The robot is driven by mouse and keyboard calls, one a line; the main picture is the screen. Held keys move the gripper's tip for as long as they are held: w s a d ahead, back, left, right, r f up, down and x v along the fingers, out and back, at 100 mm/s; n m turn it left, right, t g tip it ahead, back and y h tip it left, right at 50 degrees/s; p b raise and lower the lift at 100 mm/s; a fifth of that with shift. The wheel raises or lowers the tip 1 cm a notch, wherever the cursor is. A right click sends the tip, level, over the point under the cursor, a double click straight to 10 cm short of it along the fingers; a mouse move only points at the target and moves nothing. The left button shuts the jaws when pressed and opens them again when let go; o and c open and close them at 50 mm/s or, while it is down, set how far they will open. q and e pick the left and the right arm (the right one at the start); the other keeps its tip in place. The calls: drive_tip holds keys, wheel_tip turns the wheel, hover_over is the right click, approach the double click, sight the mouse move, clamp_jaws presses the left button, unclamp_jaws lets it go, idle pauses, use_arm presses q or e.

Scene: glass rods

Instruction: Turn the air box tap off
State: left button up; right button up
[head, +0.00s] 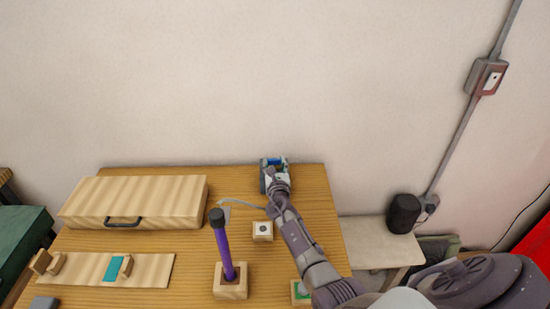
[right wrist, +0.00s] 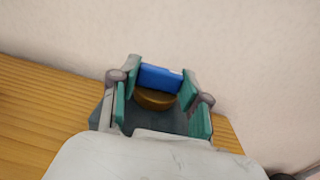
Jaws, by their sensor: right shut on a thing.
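The air box (head: 263,184), a small grey box, stands at the back right edge of the wooden table, against the wall. Its tap shows as a blue handle (right wrist: 160,78) above a round brass part (right wrist: 155,99) in the right wrist view. My right gripper (head: 275,164) reaches over the box from the front, and its fingers with green pads stand on both sides of the blue handle (right wrist: 166,84). The gripper is shut on the tap; the exact contact is partly hidden. My left gripper is not in view.
A wooden case (head: 150,197) lies at the left. A purple rod with a black top (head: 222,245) stands in a wooden block, left of my right arm. A small wooden block (head: 262,231) sits close to the arm. A grey hose (head: 240,203) runs left from the box.

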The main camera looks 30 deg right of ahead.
drive_tip(key=shift+a+m+g+h, duration=0.1)
drive_tip(key=shift+m+g+h, duration=0.25)
drive_tip(key=shift+h, duration=0.25)
drive_tip(key=o, duration=1.1)
drive_tip(key=shift+o, duration=0.2)
drive_tip(key=shift+s+a+f, duration=0.1)
drive_tip(key=shift+s+a, duration=0.2)
drive_tip(key=shift+s, duration=0.2)
drive_tip(key=v, duration=1.1)
